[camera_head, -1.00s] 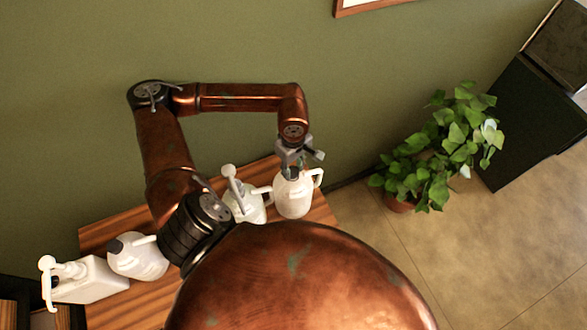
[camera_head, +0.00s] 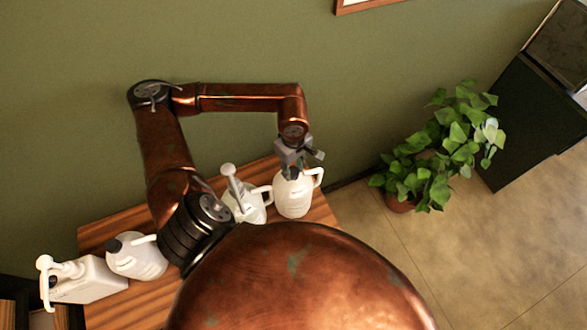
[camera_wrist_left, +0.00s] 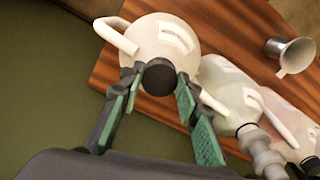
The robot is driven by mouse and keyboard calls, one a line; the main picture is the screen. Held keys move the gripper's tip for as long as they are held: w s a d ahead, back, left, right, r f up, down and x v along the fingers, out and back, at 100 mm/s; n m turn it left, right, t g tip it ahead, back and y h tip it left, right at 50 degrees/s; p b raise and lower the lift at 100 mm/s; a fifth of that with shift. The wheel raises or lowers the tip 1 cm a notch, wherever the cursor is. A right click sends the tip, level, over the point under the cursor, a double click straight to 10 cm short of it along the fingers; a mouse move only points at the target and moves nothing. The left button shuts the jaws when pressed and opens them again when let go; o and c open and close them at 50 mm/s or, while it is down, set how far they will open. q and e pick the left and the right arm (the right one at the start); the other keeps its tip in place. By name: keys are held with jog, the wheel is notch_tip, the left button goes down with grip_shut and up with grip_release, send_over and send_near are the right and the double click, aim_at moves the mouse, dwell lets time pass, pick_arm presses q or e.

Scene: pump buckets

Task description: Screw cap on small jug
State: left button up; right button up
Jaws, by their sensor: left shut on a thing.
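A small white jug (camera_head: 293,199) with a side handle stands upright at the right end of the wooden table. My left gripper (camera_head: 292,172) points down over its mouth. In the left wrist view, the gripper's green-padded fingers (camera_wrist_left: 156,77) are shut on a round black cap (camera_wrist_left: 159,76), one finger on each side. The cap sits over the mouth of the jug (camera_wrist_left: 168,45), which I see from above. The neck and threads are hidden, so I cannot tell how tightly the cap sits. My right gripper is not in view.
A white pump jug (camera_head: 256,208) stands close left of the small jug. A black-capped jug (camera_head: 140,260) and a larger pump container (camera_head: 90,281) stand farther left on the wooden table (camera_head: 115,235). A metal cup (camera_wrist_left: 290,52) shows in the wrist view. A plant (camera_head: 435,155) stands right.

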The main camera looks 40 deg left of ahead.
pick_arm(q)
jog(key=o, duration=0.8)
notch_tip(320, 180, up, 12)
dwell(0.3)
jog(key=shift+f, duration=0.1)
notch_tip(320, 180, down, 12)
jog(key=shift+r, duration=0.25)
dwell(0.5)
